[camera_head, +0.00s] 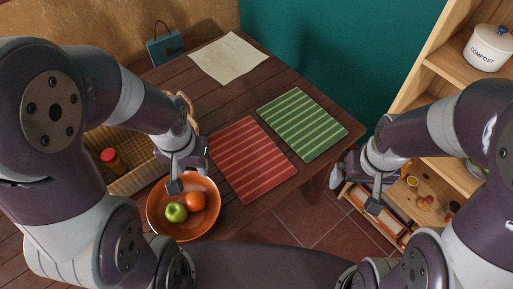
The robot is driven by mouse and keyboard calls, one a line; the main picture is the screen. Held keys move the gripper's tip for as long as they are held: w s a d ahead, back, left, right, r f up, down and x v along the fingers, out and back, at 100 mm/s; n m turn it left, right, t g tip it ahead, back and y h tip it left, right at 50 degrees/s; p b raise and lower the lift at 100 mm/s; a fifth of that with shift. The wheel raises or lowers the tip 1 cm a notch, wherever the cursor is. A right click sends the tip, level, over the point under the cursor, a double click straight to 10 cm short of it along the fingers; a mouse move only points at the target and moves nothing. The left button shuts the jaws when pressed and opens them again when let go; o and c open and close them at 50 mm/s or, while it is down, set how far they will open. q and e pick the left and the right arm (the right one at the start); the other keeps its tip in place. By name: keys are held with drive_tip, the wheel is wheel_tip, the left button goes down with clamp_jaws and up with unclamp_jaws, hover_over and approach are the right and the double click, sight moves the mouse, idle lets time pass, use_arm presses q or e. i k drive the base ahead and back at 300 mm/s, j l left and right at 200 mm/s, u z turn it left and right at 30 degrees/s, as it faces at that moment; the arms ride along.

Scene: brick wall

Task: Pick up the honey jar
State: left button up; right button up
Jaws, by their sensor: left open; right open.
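The honey jar (114,161) is a small amber jar with a red lid. It stands in a wicker basket (137,179) at the left of the wooden table, partly framed by my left arm. My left gripper (176,184) is open and empty, to the right of the jar, over the rim of an orange bowl. My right gripper (372,206) is open and empty, off the table's right side, in front of the shelf.
The orange bowl (157,216) holds a green apple (176,212) and orange fruit (195,201). A red striped mat (250,160), a green striped mat (303,124) and a cream cloth (229,58) lie flat. A wooden shelf (440,75) with a compost pot (487,50) stands right.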

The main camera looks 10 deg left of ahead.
sight(112, 159)
drive_tip(key=u, duration=1.75)
drive_tip(key=i+j+z, duration=0.1)
drive_tip(key=z, duration=0.25)
drive_tip(key=j+z, duration=0.2)
drive_tip(key=z, duration=0.2)
drive_tip(key=i+j+z, duration=0.1)
drive_tip(key=z, duration=0.25)
drive_tip(key=j, duration=0.1)
